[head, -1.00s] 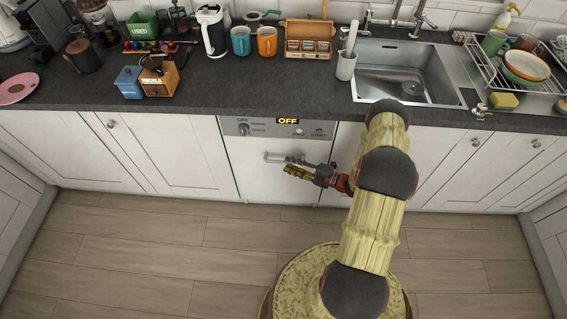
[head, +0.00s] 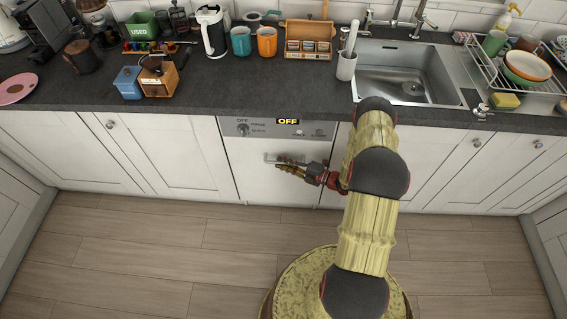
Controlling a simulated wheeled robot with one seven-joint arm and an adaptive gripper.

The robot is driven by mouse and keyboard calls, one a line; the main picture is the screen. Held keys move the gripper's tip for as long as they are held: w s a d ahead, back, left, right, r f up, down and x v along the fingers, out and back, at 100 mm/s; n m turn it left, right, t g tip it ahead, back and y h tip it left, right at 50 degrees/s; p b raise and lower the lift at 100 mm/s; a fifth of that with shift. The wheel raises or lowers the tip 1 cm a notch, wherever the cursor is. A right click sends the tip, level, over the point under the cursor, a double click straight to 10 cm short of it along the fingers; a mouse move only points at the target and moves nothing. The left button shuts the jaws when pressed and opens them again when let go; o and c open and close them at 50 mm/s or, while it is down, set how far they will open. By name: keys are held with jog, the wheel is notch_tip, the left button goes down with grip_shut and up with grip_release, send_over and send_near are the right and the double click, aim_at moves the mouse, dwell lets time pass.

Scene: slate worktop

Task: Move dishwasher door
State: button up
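The dishwasher door (head: 240,181) is a light panel set between white cabinet doors, and it stands upright and closed. Its handle (head: 269,157) is a short bar high on the door, below a control strip (head: 265,129) with a dial and an "OFF" display (head: 288,121). My gripper (head: 281,165) reaches in from the right and is just in front of the door, at the handle. Its fingers overlap the handle's right part in the picture. I cannot tell whether they touch it or how far apart they are.
The slate worktop (head: 230,93) runs above the door with mugs, a kettle (head: 213,32) and a wooden grinder (head: 160,78). A sink (head: 405,75) and dish rack (head: 520,75) stand at the right.

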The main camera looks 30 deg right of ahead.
grip_shut()
jog(key=shift+s+a+f, duration=0.1)
jog(key=shift+f, duration=0.05)
dwell(0.4)
